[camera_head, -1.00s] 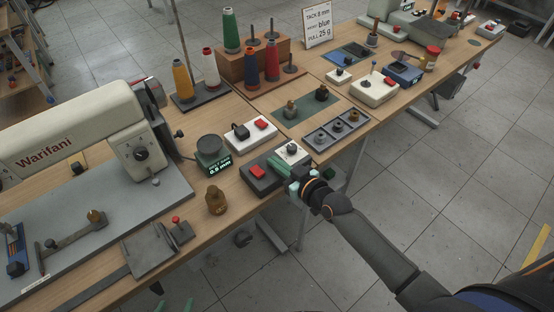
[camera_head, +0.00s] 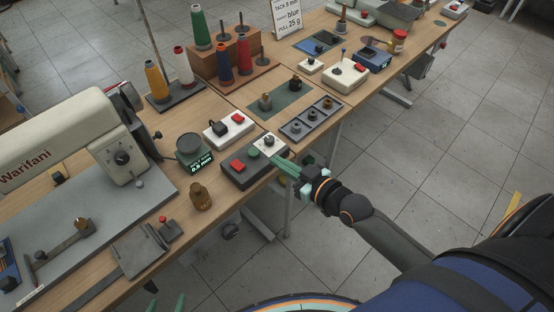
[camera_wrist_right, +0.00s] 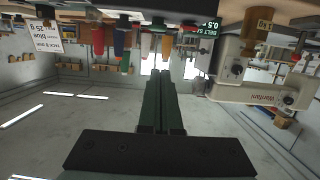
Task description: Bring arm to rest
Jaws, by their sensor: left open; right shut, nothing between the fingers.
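My right gripper (camera_head: 276,161) reaches in from the right in the head view. Its green fingers are shut with nothing between them, just off the right edge of a dark button box (camera_head: 249,177). That box carries a red button (camera_head: 237,165) and a green button (camera_head: 253,153). In the right wrist view the shut fingers (camera_wrist_right: 162,90) point toward the bench, which appears upside down. My left gripper (camera_head: 166,303) shows only its green fingertips, apart, at the bottom edge of the head view, in front of the bench.
A white switch box (camera_head: 229,130), a gauge with a display (camera_head: 194,151) and a brass weight (camera_head: 200,196) stand near the button box. A sewing machine (camera_head: 80,140) and thread cones (camera_head: 222,65) stand on the bench. Open floor (camera_head: 440,150) lies to the right.

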